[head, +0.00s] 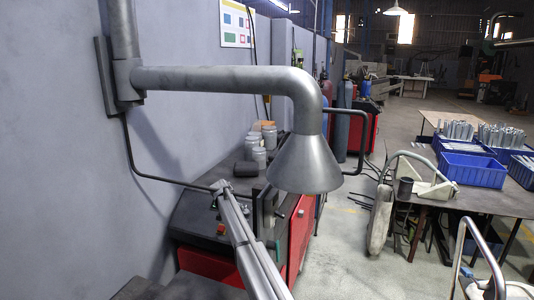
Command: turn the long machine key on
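The machine (205,262) is a red and dark grey cabinet against the left wall, low in the middle of the head view. Its dark sloping front carries a small red-orange control (221,229) and other small controls too small to make out. I cannot make out the long key or tell its position. A grey diagonal boom (250,245) crosses in front of the machine and hides part of it. My gripper does not show in this view.
A large grey extraction hood (305,165) hangs on a wall pipe over the machine. Several canisters (258,155) stand behind the panel. At right, a table (490,200) bears blue crates (472,170) of metal parts. Some floor (345,235) between them is clear.

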